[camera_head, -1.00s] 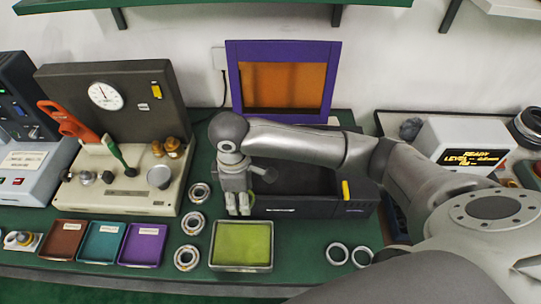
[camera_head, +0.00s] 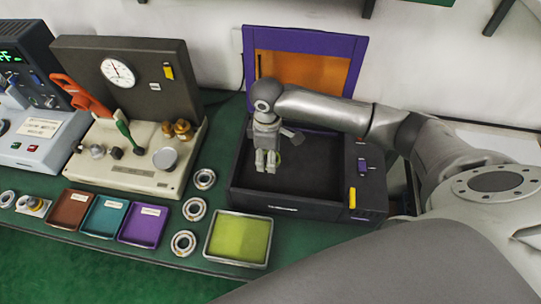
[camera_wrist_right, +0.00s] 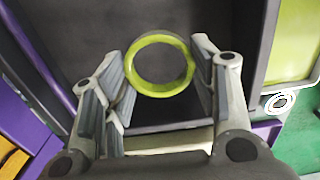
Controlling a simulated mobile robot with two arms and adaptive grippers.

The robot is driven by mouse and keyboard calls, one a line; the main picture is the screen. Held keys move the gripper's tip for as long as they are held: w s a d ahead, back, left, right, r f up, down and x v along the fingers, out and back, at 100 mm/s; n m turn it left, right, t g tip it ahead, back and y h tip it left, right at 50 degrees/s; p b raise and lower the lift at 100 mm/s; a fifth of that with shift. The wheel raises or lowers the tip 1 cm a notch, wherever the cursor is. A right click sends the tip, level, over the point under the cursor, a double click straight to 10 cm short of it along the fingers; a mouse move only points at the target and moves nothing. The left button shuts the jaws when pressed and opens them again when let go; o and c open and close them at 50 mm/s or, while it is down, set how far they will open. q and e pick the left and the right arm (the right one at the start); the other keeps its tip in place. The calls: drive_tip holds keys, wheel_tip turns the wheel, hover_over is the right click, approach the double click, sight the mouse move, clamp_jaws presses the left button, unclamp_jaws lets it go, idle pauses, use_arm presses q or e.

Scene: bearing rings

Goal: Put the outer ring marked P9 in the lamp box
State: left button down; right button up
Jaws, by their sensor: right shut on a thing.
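The lamp box (camera_head: 289,208) is a dark open-topped box with its purple-framed lid (camera_head: 312,38), which has an orange window, raised at the back. My right gripper (camera_head: 266,167) is over the box's dark interior. In the right wrist view, the right gripper (camera_wrist_right: 163,85) is shut on a yellow-green ring (camera_wrist_right: 160,91), held between its two fingers above the dark floor. In the head view only a thin edge of this ring shows beside the fingers. I cannot read any P9 marking on it. My left gripper is not in view.
A green-lined tray (camera_head: 236,263) stands in front of the box. Several bearings, one of them here (camera_head: 194,209), lie in a column to its left. Brown, teal and purple trays (camera_head: 145,224) and a gauge stand (camera_head: 130,160) are farther left.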

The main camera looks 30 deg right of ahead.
drive_tip(key=shift+w+d+f, duration=0.3)
drive_tip(key=shift+w+f, duration=0.1)
drive_tip(key=shift+f, duration=0.15)
drive_tip(key=shift+w+d+f, duration=0.25)
drive_tip(key=shift+w+f, duration=0.15)
drive_tip(key=shift+f, duration=0.15)
drive_tip(key=shift+w+d+f+p, duration=0.2)
drive_tip(key=shift+d+f+p, duration=0.1)
drive_tip(key=shift+f, duration=0.2)
wheel_tip(320, 180, down, 2)
drive_tip(key=shift+f+p, duration=0.1)
drive_tip(key=shift+p, duration=0.5)
drive_tip(key=shift+f, duration=0.35)
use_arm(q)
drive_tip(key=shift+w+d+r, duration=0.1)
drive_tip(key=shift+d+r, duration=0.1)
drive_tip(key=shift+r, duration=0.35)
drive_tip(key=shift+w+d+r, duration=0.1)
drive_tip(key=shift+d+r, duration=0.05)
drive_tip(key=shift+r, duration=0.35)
use_arm(e)
drive_tip(key=shift+a, duration=0.1)
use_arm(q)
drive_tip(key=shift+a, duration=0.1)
use_arm(e)
drive_tip(key=shift+f, duration=0.1)
drive_tip(key=o, duration=1.1)
drive_tip(key=shift+c, duration=0.2)
